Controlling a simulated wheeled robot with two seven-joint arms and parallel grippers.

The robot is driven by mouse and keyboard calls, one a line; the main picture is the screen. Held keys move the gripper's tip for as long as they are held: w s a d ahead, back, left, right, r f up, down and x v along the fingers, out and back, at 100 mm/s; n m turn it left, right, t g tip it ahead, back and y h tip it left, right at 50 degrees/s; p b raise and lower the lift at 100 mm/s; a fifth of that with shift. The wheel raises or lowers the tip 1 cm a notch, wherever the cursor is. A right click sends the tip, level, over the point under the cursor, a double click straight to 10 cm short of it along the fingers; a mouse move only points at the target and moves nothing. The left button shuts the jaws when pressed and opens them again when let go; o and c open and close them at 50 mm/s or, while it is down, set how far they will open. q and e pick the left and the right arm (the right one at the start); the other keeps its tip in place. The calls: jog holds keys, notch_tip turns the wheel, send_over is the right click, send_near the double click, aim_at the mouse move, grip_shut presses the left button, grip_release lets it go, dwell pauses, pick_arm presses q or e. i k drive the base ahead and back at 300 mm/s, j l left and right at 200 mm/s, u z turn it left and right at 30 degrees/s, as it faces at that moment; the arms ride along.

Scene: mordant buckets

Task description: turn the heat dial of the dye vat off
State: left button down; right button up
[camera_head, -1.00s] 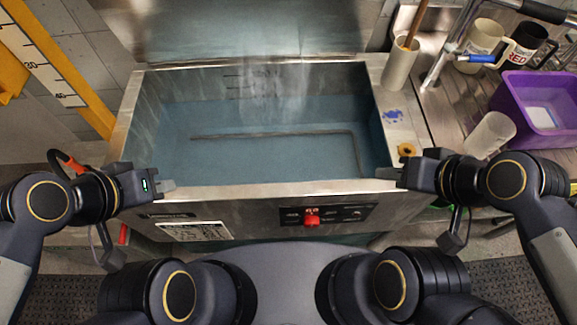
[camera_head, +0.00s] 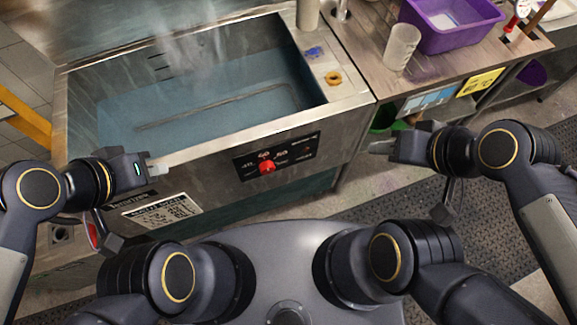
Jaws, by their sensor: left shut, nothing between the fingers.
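The dye vat (camera_head: 355,97) is a steel tank of blue liquid with steam above it, at the upper left. Its heat dial (camera_head: 266,167) is a red knob on a black panel (camera_head: 300,150) on the vat's front face. My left gripper (camera_head: 158,170) is shut and empty, near the vat's front rim and to the left of the dial. My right gripper (camera_head: 380,147) is to the right of the dial, off the vat's right front corner, touching nothing. Its fingers are too small to tell whether they are apart. Neither gripper touches the dial.
A wooden bench to the right holds a white cup (camera_head: 402,47) and a purple bin (camera_head: 450,25). A yellow sign (camera_head: 481,82) is on its front edge. A printed label (camera_head: 162,211) is on the vat's front. Dark matting (camera_head: 500,215) covers open floor at right.

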aim_at(267, 167)
jog(key=k+j+u, duration=0.2)
jog(key=k, duration=0.2)
jog(key=k+j+u, duration=0.25)
jog(key=k, duration=0.2)
